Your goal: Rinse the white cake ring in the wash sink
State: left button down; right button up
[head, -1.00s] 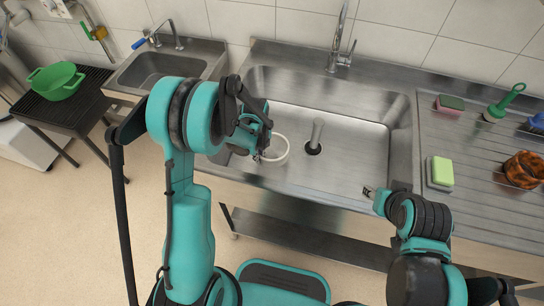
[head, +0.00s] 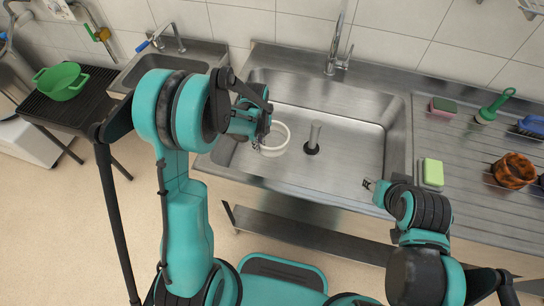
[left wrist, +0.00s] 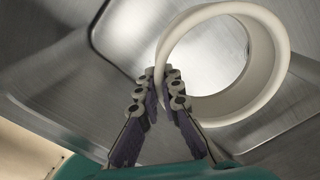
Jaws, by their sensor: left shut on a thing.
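The white cake ring (head: 283,147) is held over the left part of the large wash sink (head: 352,150). In the left wrist view the ring (left wrist: 278,40) is tilted, with its wall pinched between the fingers of my left gripper (left wrist: 166,88). In the head view my left gripper (head: 258,146) is partly hidden behind my own arm. Whether the ring touches the sink floor I cannot tell. My right gripper (head: 368,184) is near the sink's front right edge, with its fingertips apart and nothing between them.
On the right drainboard lie a green sponge (head: 433,172), a pink-and-green sponge (head: 444,106), a green brush (head: 494,106) and an amber-brown ring-like object (head: 513,171). A smaller sink (head: 165,65) is at left.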

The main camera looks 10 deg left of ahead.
pick_arm(q)
jog(key=shift+r+p, duration=3)
jog(key=shift+r, duration=1.8)
jog(key=shift+r, duration=0.15)
notch_tip(320, 180, up, 4)
jog(key=p, duration=0.2)
jog(key=shift+p, duration=0.3)
jog(key=shift+f, duration=0.2)
